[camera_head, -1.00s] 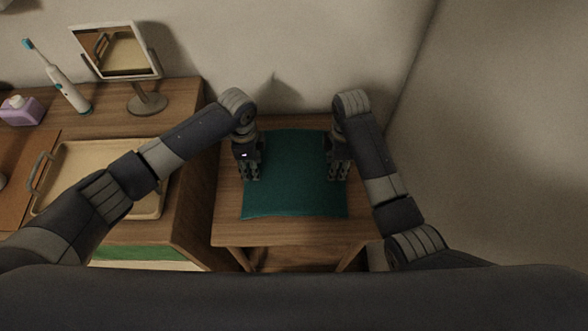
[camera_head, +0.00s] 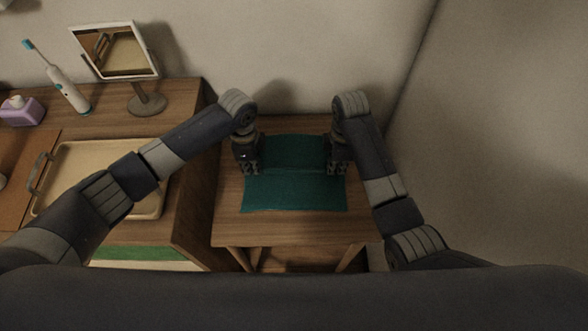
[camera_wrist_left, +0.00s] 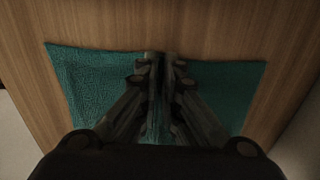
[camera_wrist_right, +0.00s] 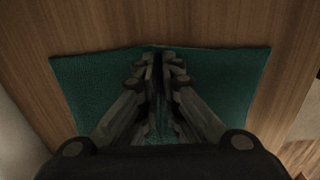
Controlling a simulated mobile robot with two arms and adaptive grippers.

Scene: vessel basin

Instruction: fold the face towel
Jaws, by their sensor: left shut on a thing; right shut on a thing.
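The teal face towel (camera_head: 295,191) lies on a small wooden table. Its far part is raised between my grippers, and a crease runs across it at their fingertips. My left gripper (camera_head: 251,168) is shut on the towel's left edge; in the left wrist view its fingers (camera_wrist_left: 161,60) are closed with towel on both sides (camera_wrist_left: 95,85). My right gripper (camera_head: 337,168) is shut on the right edge; in the right wrist view its fingers (camera_wrist_right: 158,58) are closed over the towel (camera_wrist_right: 230,85). The pinched cloth is mostly hidden by the fingers.
The small table (camera_head: 228,215) has bare wood around the towel. A wall stands close behind.

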